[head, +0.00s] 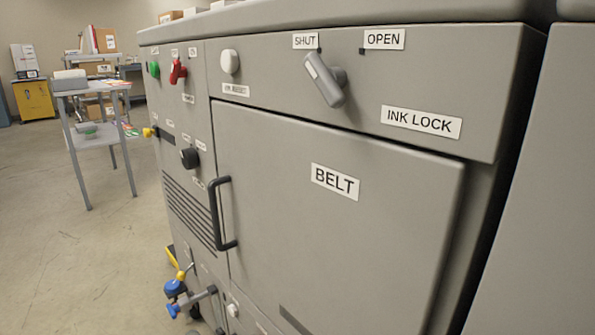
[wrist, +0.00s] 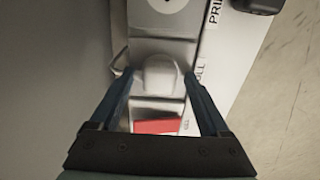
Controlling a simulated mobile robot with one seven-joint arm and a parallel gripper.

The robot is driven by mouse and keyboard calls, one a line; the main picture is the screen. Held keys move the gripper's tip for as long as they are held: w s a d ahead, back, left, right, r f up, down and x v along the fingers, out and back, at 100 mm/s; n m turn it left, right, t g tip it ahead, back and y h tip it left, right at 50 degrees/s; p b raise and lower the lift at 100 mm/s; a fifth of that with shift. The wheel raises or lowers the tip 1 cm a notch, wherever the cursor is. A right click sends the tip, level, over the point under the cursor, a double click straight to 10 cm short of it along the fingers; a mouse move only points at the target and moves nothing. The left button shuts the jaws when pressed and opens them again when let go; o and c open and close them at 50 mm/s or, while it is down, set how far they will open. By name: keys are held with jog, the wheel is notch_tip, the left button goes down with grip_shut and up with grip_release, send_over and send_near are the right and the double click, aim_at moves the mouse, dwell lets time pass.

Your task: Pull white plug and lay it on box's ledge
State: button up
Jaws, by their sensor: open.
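In the wrist view, a pale, rounded piece (wrist: 161,72), which looks like the white plug, sits on a light grey strip between the fingers of my gripper (wrist: 158,78). The blue fingers are open, one on each side of it; I cannot tell whether they touch it. A red patch (wrist: 156,126) shows just below it. Printed labels run along its right side, partly cut off. I cannot pick out the box's ledge for sure. My gripper is not clearly seen in the head view.
The head view shows a large grey machine with a BELT door (head: 330,230), a black door handle (head: 217,213) and an INK LOCK lever (head: 325,80). Blue and yellow fittings (head: 175,288) stick out low on its left. A grey side table (head: 88,88) stands at left on open floor.

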jog(key=shift+c, duration=0.3)
grip_shut()
dwell(0.3)
jog(key=shift+r+p, duration=0.15)
jog(key=shift+p, duration=0.15)
jog(key=shift+r+p, duration=2.9)
jog(key=shift+p, duration=0.1)
